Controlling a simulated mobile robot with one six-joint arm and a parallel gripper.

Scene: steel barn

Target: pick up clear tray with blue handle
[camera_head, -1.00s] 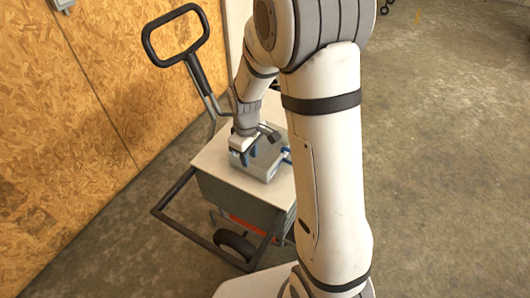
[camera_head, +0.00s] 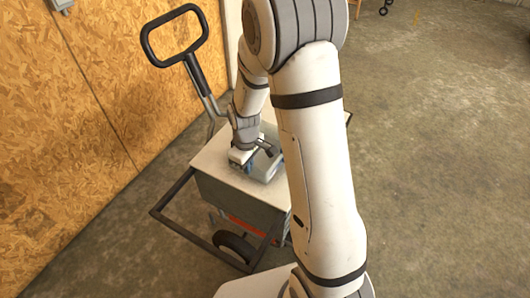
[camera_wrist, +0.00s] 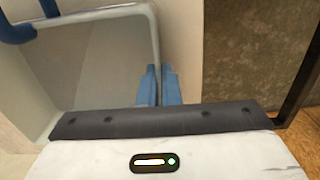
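The clear tray (camera_head: 270,172) sits on the pale top of a cart, partly hidden by my arm. In the wrist view the tray (camera_wrist: 95,70) shows a see-through floor and a raised rim, with its blue handle (camera_wrist: 20,28) at the upper left. The handle is hidden in the head view. My gripper (camera_head: 250,168) points down at the tray's near-left side. In the wrist view its blue fingers (camera_wrist: 158,86) are close together, one on each side of the tray's wall. They look shut on that wall.
The cart (camera_head: 215,158) has a tall black pull handle (camera_head: 190,60) rising close to my arm, and a dark tube frame with a wheel in front. A chipboard wall (camera_head: 90,110) stands at the left. Concrete floor on the right is open.

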